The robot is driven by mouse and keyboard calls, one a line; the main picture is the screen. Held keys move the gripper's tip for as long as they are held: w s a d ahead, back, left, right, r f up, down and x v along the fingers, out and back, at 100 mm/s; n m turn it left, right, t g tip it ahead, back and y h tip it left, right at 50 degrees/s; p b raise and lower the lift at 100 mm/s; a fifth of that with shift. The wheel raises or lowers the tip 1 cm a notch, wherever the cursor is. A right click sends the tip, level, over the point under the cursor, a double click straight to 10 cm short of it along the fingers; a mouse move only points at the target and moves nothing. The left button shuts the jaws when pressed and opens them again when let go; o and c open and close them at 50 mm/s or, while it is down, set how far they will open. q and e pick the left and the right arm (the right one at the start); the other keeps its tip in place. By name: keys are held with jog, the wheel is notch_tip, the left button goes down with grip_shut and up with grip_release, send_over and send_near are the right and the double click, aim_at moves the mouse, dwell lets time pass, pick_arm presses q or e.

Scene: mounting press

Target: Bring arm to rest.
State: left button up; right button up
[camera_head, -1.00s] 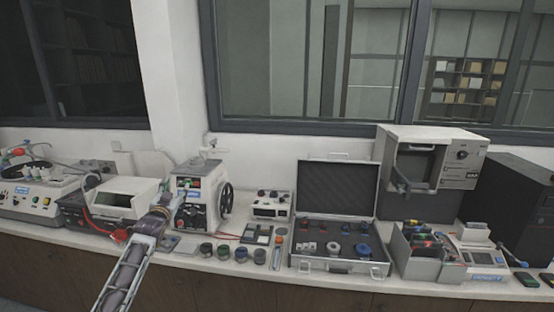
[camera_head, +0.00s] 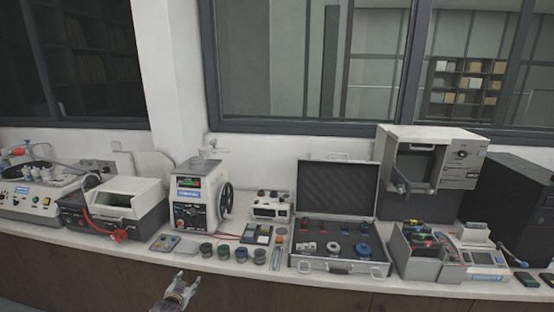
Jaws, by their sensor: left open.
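My left gripper (camera_head: 181,285) shows at the bottom of the head view, in front of the bench's front edge and below the bench top. Its fingers are apart and nothing shows between them. The mounting press (camera_head: 200,200), a white box with a black handwheel on its right side, stands on the bench behind and above the gripper, clear of it. My right gripper is not in the view.
The white bench (camera_head: 350,284) runs across the view. Several small dark cups (camera_head: 223,252) stand near its front edge. An open case (camera_head: 337,265) with small parts stands right of centre. A white machine with a red hose (camera_head: 118,205) stands left of the press.

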pick_arm(q)
jog(key=s+d+f+g, duration=0.2)
jog(key=s+f+g, duration=0.1)
jog(key=s+f, duration=1.15)
jog(key=s+d+f+g, duration=0.3)
jog(key=s+f, duration=1)
jog(key=f, duration=0.2)
jog(key=s+d+f+g, duration=0.1)
jog(key=s+f, duration=0.3)
jog(key=s, duration=0.9)
jog(key=s+d+f+g, duration=0.2)
jog(key=s+f, duration=0.3)
jog(key=s, duration=0.8)
jog(key=s+d+f+g+h, duration=0.1)
jog(key=s+d+f+g, duration=0.1)
jog(key=s, duration=1.1)
notch_tip(320, 180, down, 2)
jog(key=shift+s+f+g, duration=0.2)
jog(key=shift+s+g, duration=0.05)
jog(key=shift+g, duration=0.35)
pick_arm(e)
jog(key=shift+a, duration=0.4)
pick_arm(q)
jog(key=shift+d+f, duration=0.1)
jog(key=shift+f, duration=0.05)
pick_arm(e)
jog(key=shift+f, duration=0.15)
